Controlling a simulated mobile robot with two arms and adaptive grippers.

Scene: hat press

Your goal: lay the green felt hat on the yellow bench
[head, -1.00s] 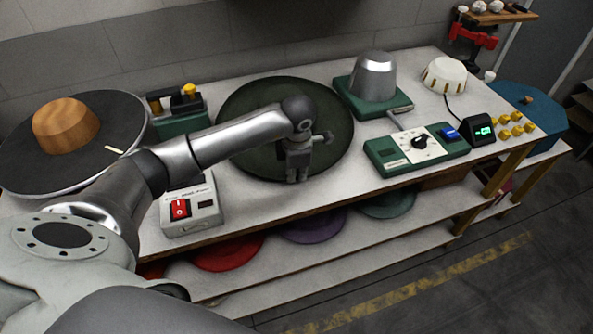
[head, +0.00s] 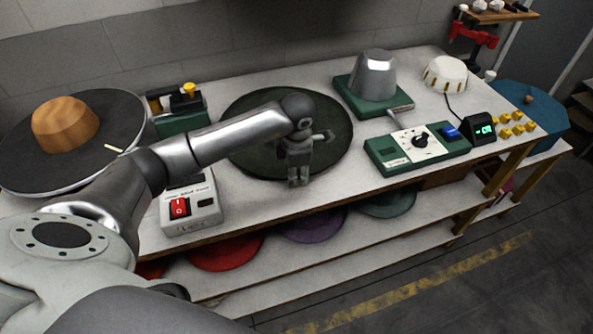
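A wide dark green disc (head: 250,118) lies flat on the middle of the white worktop; it looks like felt, but no hat crown shows on it. A teal-green round felt piece (head: 390,204) lies on the shelf below; I cannot tell which is the task's hat. My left gripper (head: 298,182) points down at the front edge of the dark green disc and covers part of it. Its fingers are small and look close together; whether they grip anything is unclear. My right gripper is not in view. I cannot make out a clearly yellow bench.
A wooden block on a round plate (head: 65,125), a red-switch box (head: 190,208) and a green control panel (head: 415,150) flank the disc. A metal dome (head: 374,75) stands behind right. Red (head: 225,253) and purple (head: 312,226) rounds lie below. Floor at right is clear.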

